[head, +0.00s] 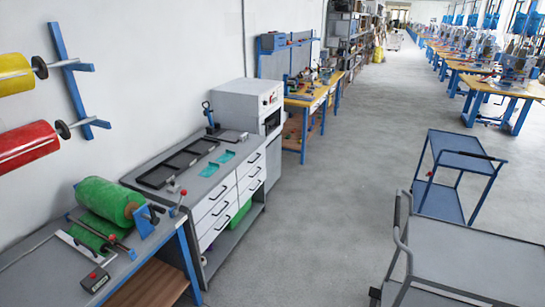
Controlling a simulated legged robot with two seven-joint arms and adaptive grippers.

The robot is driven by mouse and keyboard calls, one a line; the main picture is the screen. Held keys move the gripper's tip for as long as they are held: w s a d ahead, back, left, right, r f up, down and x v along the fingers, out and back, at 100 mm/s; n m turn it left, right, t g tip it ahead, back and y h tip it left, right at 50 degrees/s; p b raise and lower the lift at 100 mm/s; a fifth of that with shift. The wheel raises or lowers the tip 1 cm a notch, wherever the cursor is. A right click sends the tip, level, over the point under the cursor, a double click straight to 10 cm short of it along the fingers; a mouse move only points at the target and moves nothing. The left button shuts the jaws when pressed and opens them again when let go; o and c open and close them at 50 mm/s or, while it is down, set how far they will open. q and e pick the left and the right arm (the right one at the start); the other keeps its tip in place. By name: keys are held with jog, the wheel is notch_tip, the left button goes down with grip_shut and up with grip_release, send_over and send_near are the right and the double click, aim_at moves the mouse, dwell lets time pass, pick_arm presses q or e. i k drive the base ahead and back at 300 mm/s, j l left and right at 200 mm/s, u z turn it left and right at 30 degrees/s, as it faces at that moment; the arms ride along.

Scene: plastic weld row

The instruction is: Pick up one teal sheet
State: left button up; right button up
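Two small teal sheets lie apart on the grey top of the drawer workbench (172,199). The nearer teal sheet (209,170) is close to the black trays, and the farther teal sheet (227,157) is a little behind it and to the right. Both look flat, and fine detail is too small to tell. Neither my left nor my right gripper shows in the head view.
A black tray unit (160,178) lies beside the sheets. A bench with a green roll (108,203) stands at the near left. A white cabinet (238,102) stands beyond. A grey cart (470,262) and a blue cart (440,201) stand right. The floor between is clear.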

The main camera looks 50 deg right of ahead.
aim_at(229, 154)
jog(key=z, duration=1.25)
jog(key=i+z, duration=0.2)
jog(key=i, duration=0.4)
jog(key=i+z, duration=0.15)
jog(key=i, duration=0.45)
jog(key=i+z, duration=0.2)
jog(key=i, duration=0.4)
jog(key=i+j+z, duration=0.15)
jog(key=i, duration=0.45)
jog(key=i+l+z, duration=0.2)
jog(key=i, duration=1.45)
jog(key=k+j, duration=0.05)
jog(key=j, duration=0.05)
